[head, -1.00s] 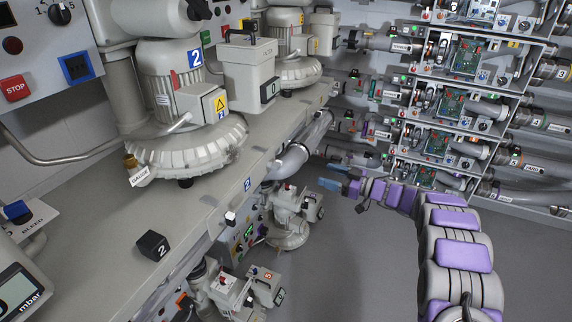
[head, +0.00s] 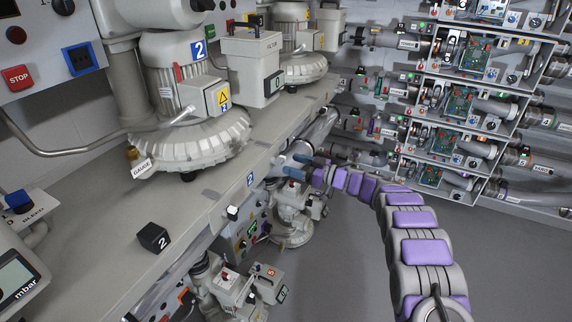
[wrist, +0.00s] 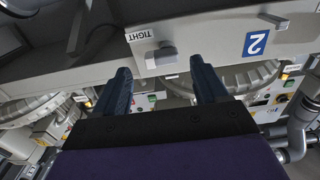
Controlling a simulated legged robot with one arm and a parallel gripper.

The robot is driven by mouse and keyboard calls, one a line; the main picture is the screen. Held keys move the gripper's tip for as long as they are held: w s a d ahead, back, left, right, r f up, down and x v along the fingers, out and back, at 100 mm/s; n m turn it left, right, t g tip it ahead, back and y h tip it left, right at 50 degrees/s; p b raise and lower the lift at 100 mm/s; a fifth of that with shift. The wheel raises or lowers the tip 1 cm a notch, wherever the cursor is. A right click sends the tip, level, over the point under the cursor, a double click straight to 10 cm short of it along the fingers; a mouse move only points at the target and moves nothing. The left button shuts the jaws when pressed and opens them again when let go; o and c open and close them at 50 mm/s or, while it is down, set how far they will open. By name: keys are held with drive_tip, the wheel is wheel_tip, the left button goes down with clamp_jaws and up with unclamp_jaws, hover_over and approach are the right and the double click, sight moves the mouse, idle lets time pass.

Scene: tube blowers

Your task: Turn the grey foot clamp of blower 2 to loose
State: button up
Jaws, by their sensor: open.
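Blower 2 (head: 180,90), a pale grey ribbed machine with a blue 2 label, stands on the bench in the head view. In the wrist view, a grey clamp handle (wrist: 163,52) sits on a white plate marked TIGHT (wrist: 143,37) on the bench front, left of a blue 2 sign (wrist: 256,43). This clamp looks like the small pale block (head: 232,212) on the bench edge in the head view. My gripper (head: 297,166) is open and empty beside the bench front. In the wrist view, its dark blue fingertips (wrist: 160,70) flank the clamp's picture position, apparently short of it.
The bench (head: 95,235) overhangs lower pumps (head: 292,215) and boxes. A black block marked 2 (head: 153,238) stands on top. A rack of circuit boards and tubes (head: 455,105) lines the right wall. Grey floor (head: 335,270) is clear right of the bench.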

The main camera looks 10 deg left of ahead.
sight(283, 161)
drive_tip(key=shift+x, duration=2.25)
drive_tip(key=shift+s, duration=0.15)
drive_tip(key=shift+d, duration=0.1)
drive_tip(key=shift+c, duration=0.2)
drive_tip(key=shift+d, duration=0.1)
drive_tip(key=c, duration=1)
